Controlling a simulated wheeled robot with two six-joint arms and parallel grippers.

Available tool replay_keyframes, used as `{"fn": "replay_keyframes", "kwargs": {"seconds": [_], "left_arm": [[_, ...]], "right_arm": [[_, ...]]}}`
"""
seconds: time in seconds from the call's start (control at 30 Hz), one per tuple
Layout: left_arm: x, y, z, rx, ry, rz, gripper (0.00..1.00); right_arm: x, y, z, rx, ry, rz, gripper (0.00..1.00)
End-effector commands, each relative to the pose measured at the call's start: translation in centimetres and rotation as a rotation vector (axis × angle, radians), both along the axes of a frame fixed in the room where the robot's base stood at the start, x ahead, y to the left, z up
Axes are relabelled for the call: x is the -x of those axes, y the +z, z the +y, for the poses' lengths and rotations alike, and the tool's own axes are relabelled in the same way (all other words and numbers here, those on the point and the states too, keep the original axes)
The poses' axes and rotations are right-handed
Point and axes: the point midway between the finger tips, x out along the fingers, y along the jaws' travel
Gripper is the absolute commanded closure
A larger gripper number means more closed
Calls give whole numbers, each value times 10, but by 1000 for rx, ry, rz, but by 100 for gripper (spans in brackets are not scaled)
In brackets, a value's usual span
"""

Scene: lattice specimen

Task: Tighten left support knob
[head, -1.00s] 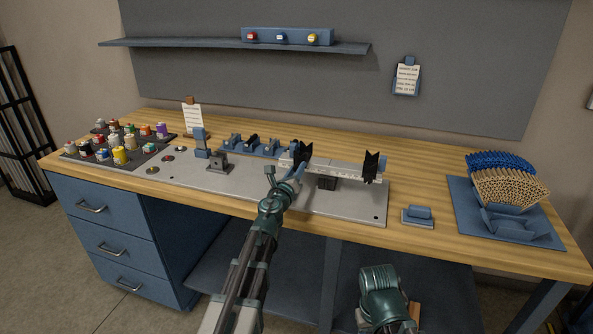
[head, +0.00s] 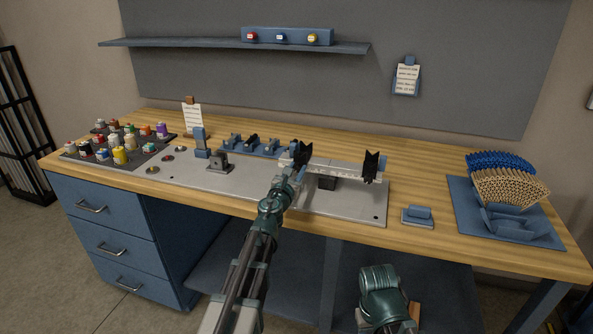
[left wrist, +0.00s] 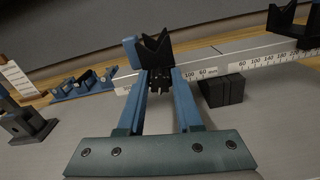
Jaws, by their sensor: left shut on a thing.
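The left support (head: 302,154) is a black V-shaped block at the left end of a pale ruled rail (head: 338,168). It also shows at the centre of the left wrist view (left wrist: 156,50). My left gripper (left wrist: 161,84) has its two blue fingers on either side of a small dark knob (left wrist: 162,80) just below the V block, and is shut on it. In the head view the left gripper (head: 293,172) reaches the rail's left end from the front; the knob is hidden there. My right arm is low at the bottom; its gripper cannot be made out.
The right V support (head: 371,166) stands at the rail's other end. A grey base plate (head: 350,208) lies under the rail. A small blue holder (head: 209,144) and thread spools (head: 120,155) are to the left.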

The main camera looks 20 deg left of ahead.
Motion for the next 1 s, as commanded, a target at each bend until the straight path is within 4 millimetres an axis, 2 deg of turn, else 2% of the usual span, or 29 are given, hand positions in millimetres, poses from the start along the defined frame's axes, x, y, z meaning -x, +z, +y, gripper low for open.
{"fn": "replay_keyframes", "kwargs": {"seconds": [0.53,0.57,0.7,0.73,1.0], "left_arm": [[0,0,0,-24,-1,-1,100],[0,0,0,-24,-1,-1,64],[0,0,0,-23,0,-1,39],[0,0,0,-23,0,-1,36],[0,0,0,-22,0,-1,36]], "right_arm": [[0,0,0,0,0,0,50],[0,0,0,0,0,0,50],[0,0,0,0,0,0,50],[0,0,0,0,0,0,50],[0,0,0,0,0,0,50]]}}
